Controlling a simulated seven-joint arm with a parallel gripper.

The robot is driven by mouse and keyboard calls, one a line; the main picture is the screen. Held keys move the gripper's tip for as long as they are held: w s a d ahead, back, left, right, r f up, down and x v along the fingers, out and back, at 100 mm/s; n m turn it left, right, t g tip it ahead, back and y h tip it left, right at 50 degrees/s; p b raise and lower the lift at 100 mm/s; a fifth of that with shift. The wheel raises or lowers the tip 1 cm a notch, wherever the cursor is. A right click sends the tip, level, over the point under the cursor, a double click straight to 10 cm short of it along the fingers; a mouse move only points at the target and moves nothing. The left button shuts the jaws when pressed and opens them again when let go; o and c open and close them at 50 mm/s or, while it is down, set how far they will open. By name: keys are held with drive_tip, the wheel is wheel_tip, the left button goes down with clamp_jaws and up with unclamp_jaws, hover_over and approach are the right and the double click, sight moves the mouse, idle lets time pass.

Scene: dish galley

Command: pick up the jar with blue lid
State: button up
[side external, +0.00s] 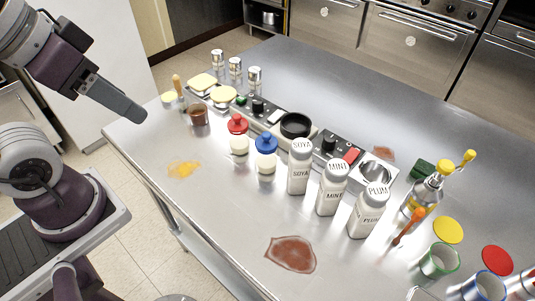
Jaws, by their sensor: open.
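The jar with blue lid (266,157) stands upright on the metal counter, its body pale and its lid blue. To its left stands a similar jar with a red lid (238,136). The white SOYA bottle (300,168) stands close on its right. My gripper (137,116) is in the upper left, over the counter's left end, well apart from the blue-lidded jar. It is open, with nothing seen in it. The separate fingers are hard to make out from this side.
White MINT (332,190) and PLUM (368,212) bottles stand further right. A control strip with a black bowl (295,125) lies behind the jars. A brown cup (198,115) is at left. Yellow (184,169) and brown (291,253) spills mark the otherwise clear front counter.

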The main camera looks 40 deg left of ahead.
drive_tip(key=shift+o, duration=0.2)
idle(0.3)
drive_tip(key=shift+o, duration=1.2)
